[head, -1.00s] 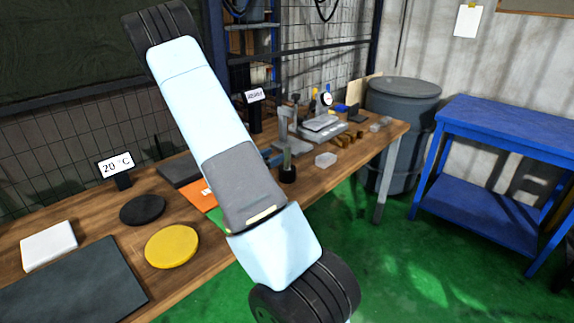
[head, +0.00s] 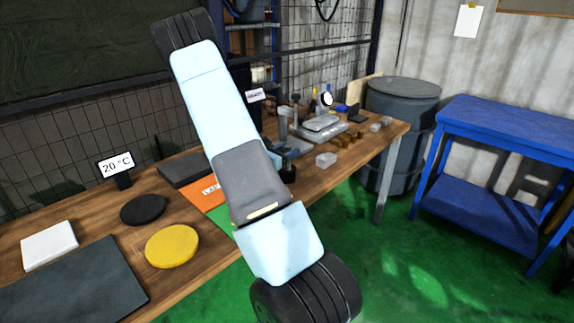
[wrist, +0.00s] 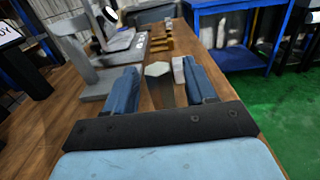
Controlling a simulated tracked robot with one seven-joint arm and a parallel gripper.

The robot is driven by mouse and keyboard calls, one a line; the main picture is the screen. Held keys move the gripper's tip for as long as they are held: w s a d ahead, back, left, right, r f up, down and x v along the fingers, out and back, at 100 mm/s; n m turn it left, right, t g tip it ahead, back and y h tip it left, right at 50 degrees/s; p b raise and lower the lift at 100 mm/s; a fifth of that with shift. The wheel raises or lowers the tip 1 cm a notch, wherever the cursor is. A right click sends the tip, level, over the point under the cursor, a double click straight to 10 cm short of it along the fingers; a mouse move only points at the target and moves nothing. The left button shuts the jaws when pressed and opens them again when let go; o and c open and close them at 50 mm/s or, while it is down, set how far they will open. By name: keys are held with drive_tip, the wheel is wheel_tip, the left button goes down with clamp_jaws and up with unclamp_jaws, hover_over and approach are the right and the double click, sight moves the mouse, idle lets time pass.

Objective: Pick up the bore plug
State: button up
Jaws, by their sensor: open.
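The bore plug, which I take to be the upright grey piece with a pale hexagonal top (wrist: 162,92), stands between my fingers in the wrist view. Its lower end is hidden behind the dark gripper body. My gripper (wrist: 162,84) is open, with one blue finger on each side of the plug. In the head view my arm covers most of this spot, and only the plug's dark base (head: 289,173) shows beside the arm.
A grey stand (wrist: 93,82) is close to the left finger. Brass pieces (head: 347,140) and a dial gauge (head: 327,99) are farther along the wooden bench (head: 215,258). A yellow disc (head: 172,246) lies near its front.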

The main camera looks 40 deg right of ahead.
drive_tip(key=shift+c, duration=0.4)
clamp_jaws()
